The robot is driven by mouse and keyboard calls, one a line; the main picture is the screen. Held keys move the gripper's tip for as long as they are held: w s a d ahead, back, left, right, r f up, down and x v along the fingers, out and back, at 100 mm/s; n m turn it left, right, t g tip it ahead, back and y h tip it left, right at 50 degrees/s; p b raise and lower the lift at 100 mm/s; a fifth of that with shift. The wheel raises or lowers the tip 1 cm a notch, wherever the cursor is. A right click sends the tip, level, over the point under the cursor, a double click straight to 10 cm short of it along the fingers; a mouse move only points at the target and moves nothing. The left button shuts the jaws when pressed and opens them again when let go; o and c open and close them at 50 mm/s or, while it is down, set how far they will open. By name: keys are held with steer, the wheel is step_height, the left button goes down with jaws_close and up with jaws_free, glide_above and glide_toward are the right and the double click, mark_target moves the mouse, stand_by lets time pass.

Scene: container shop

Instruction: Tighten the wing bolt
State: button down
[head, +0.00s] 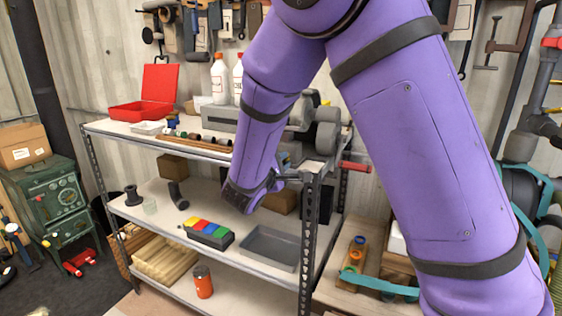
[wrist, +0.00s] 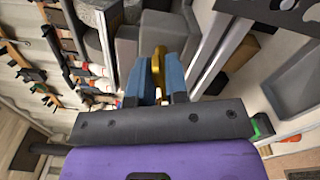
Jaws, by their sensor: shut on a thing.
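The wing bolt (wrist: 158,62), brass-yellow, stands between the two blue fingers of my gripper (wrist: 157,82) in the wrist view. The fingers are shut on it, one on each side. Its far end is close to a grey block-like part (wrist: 127,48); I cannot tell how far it is screwed in. In the head view my gripper (head: 285,178) is at the right front end of the shelf unit, just below the top shelf. The bolt cannot be made out there.
The metal shelf unit (head: 308,240) has a dark upright close to my gripper. A grey machine (head: 326,130) and a red handle (head: 355,167) are at its right end. A grey tray (head: 270,246) and a box with coloured blocks (head: 208,232) lie on the middle shelf.

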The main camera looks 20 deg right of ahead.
steer(key=shift+f+m, duration=0.15)
steer(key=shift+m, duration=1.75)
steer(key=c, duration=1.3)
jaws_free()
steer(key=v, duration=1.1)
